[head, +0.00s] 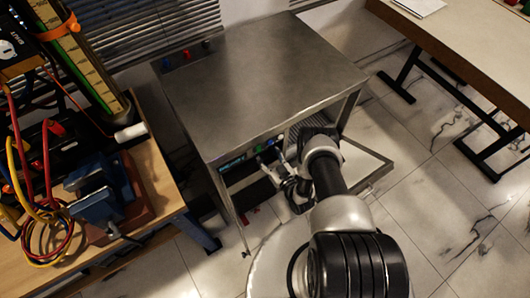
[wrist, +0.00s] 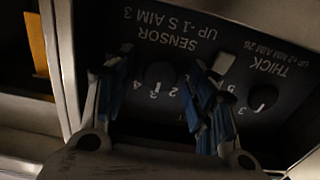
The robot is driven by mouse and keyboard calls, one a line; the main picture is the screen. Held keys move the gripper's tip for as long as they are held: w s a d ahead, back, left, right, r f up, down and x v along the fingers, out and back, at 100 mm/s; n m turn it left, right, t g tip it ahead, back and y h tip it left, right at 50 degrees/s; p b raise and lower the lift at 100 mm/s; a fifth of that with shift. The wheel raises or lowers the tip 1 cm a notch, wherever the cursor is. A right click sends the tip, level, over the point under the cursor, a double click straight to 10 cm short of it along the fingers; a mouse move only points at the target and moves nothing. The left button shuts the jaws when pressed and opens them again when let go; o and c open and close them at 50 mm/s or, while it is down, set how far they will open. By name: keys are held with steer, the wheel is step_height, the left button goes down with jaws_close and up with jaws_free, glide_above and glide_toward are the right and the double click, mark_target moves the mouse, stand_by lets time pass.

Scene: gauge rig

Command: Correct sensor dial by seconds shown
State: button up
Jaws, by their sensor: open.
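In the wrist view the dark panel (wrist: 140,20) appears upside down, lettered "SENSOR, UP -1 S AIM 3". My gripper (wrist: 163,64) is open, with one blue-padded finger on each side of this dial. I cannot tell whether the fingers touch it. In the head view my gripper (head: 285,178) is at the metal table's front edge, and my arm hides part of the panel there.
A second dial (wrist: 263,97), labelled "THICK, UP +2 MM AIM 26", sits right of the right finger. The metal table (head: 260,85) has a mostly bare top. A workbench (head: 155,185) with cables and a blue vise (head: 95,203) stands left. A pale desk (head: 480,50) stands right.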

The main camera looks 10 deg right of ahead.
steer(key=shift+c, duration=0.6)
steer(key=c, duration=1)
steer(key=m+b, duration=0.1)
steer(key=m, duration=0.2)
steer(key=shift+m, duration=0.4)
steer(key=shift+m+b, duration=0.6)
steer(key=shift+m, duration=1.3)
steer(key=o, duration=1.1)
